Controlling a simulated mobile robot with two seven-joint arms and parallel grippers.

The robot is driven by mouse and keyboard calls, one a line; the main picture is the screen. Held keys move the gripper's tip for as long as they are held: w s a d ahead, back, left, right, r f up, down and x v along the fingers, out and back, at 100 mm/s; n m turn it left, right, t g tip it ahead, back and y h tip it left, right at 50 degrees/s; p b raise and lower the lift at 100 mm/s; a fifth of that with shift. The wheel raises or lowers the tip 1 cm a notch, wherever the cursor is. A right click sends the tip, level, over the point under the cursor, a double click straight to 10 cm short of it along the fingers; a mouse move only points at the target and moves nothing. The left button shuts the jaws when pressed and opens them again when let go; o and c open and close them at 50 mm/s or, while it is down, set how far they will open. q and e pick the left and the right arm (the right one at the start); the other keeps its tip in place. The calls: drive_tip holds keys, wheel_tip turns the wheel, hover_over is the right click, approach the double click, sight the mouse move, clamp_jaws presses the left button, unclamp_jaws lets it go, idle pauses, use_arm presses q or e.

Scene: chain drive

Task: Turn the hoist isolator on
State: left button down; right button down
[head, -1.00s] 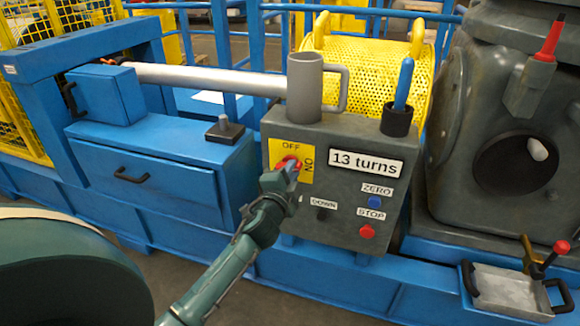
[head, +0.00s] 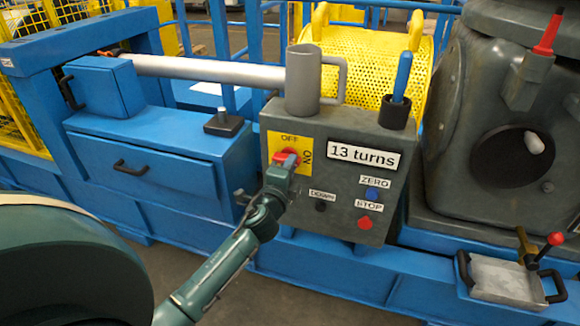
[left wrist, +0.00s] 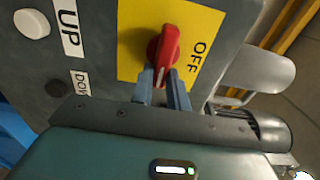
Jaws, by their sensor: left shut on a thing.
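The hoist isolator is a red rotary knob (head: 286,156) on a yellow plate (head: 275,143), with OFF above it and ON to its right. In the left wrist view the red knob (left wrist: 163,52) has a white mark at its lower end. That mark points down between the fingers, not at the OFF label on the right. The ON label is hidden there. My left gripper (head: 286,166) is shut on the knob; its fingers (left wrist: 163,88) lie either side of the knob's lower end. My right gripper is out of view.
The grey control box (head: 335,190) shows "13 turns", a blue ZERO button (head: 372,194), a red STOP button (head: 364,222) and a black DOWN button (head: 320,206). A grey mug (head: 303,80) and a holder with a blue-handled tool (head: 394,113) stand on top.

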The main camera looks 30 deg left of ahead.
use_arm(q)
drive_tip(key=c, duration=1.4)
unclamp_jaws()
drive_tip(key=shift+o, duration=0.2)
drive_tip(key=v, duration=1.3)
drive_tip(key=shift+s+f, duration=0.1)
